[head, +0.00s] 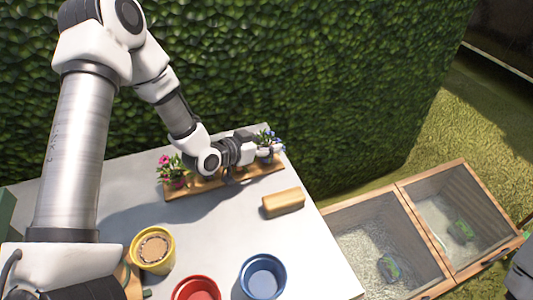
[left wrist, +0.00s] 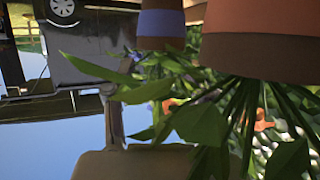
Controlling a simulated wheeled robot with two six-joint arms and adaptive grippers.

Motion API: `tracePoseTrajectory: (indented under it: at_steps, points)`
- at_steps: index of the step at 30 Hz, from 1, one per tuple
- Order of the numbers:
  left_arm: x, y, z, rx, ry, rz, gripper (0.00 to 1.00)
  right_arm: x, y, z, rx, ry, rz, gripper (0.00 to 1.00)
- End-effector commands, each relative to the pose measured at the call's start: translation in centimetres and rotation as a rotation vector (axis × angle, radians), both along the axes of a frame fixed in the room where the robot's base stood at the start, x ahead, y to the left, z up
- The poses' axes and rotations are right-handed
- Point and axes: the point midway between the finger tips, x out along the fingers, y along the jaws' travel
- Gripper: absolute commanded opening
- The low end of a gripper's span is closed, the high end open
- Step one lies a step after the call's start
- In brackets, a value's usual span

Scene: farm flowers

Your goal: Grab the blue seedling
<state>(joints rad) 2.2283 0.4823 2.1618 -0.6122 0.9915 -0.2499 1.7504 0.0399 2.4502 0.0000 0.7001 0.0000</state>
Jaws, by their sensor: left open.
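The blue seedling (head: 267,136), with small blue-violet flowers and green leaves, stands at the right end of a wooden rack (head: 212,188). My left gripper (head: 264,152) is open and right at this plant; it hides most of the plant's pot. In the left wrist view, which looks turned over, a brown pot with a blue band (left wrist: 160,22) shows at the top. A pot with an orange-red band (left wrist: 262,48) is nearer, with big leaves in front of the camera. I cannot tell whether the fingers touch the blue seedling.
A pink-flowered seedling (head: 172,168) stands at the rack's left end; my arm hides the middle. A tan block (head: 283,203) lies in front. Yellow (head: 153,250), red (head: 196,291) and blue (head: 263,277) pots stand nearer. A hedge (head: 300,80) rises behind; wood-framed boxes (head: 400,197) are at right.

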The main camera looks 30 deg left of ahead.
Motion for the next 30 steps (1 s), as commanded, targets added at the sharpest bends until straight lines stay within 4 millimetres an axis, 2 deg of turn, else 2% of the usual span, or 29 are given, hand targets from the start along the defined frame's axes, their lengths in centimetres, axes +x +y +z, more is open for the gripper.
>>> tracePoseTrajectory:
  at_steps: [7,8,9,12,23,26,30]
  points:
    - [0.5,-0.2,-0.2,-0.002,0.001,0.001,0.54,0.0,0.0,0.0,0.000,0.000,0.000,0.40]
    - [0.5,-0.2,-0.2,-0.002,0.001,0.001,0.47,0.0,0.0,0.0,0.000,0.000,0.000,0.40]
    - [0.5,-0.2,-0.3,-0.002,0.001,0.001,0.33,0.0,0.0,0.0,0.000,0.000,0.000,0.40]
    - [0.5,-0.2,-0.3,-0.002,0.001,0.001,0.00,0.0,0.0,0.0,0.000,0.000,0.000,0.40]
    - [0.5,-0.2,-0.1,-0.002,0.001,0.001,0.00,0.0,0.0,0.0,0.000,0.000,0.000,0.40]
    - [0.5,-0.2,0.7,-0.002,-0.001,0.001,0.00,0.0,0.0,0.0,0.000,0.000,0.000,0.40]
    - [0.5,-0.2,3.3,-0.003,-0.005,0.000,0.00,0.0,0.0,0.1,0.000,0.000,0.000,0.40]
